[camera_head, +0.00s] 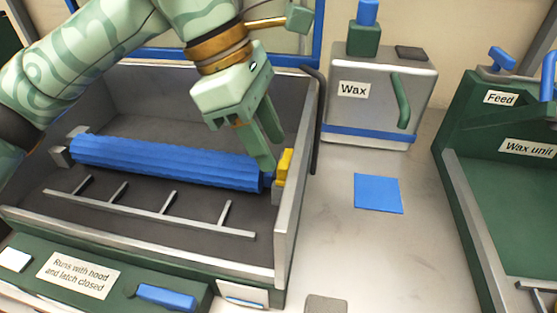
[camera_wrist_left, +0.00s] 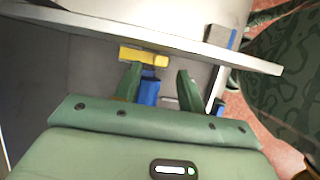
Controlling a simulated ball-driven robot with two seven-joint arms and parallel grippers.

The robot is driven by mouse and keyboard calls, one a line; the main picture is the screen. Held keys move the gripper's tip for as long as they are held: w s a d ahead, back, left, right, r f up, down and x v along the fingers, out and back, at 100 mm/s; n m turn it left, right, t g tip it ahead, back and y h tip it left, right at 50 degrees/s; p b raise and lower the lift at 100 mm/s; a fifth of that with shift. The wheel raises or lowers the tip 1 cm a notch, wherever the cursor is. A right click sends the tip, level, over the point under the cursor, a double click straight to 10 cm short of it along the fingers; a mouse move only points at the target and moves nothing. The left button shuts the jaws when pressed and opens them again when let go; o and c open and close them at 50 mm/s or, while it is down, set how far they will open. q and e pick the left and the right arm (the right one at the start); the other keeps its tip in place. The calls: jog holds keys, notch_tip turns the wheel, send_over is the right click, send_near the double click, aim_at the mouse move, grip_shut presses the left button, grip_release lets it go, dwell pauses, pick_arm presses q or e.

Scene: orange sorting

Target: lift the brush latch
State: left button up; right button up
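The brush latch looks to be the small yellow piece (camera_head: 284,166) at the right end of the blue ribbed brush (camera_head: 165,162), against the right wall of the open tray. In the left wrist view the yellow latch (camera_wrist_left: 145,56) lies just beyond my fingertips, with a blue part (camera_wrist_left: 149,90) showing between the fingers. My left gripper (camera_head: 270,152) points down over the brush's right end, close to the latch. Its two fingers are apart with nothing held between them, as the left wrist view (camera_wrist_left: 158,70) also shows. I cannot tell whether a finger touches the latch. My right gripper is not in view.
The grey tray wall (camera_head: 294,205) rises beside the latch. A metal wax box (camera_head: 376,100) and a green wax unit (camera_head: 480,135) stand to the right. The counter around the blue square (camera_head: 378,193) is mostly clear.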

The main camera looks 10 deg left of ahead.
aim_at(279, 163)
pick_arm(q)
jog(key=shift+b+x, duration=0.45)
jog(key=shift+x, duration=1.1)
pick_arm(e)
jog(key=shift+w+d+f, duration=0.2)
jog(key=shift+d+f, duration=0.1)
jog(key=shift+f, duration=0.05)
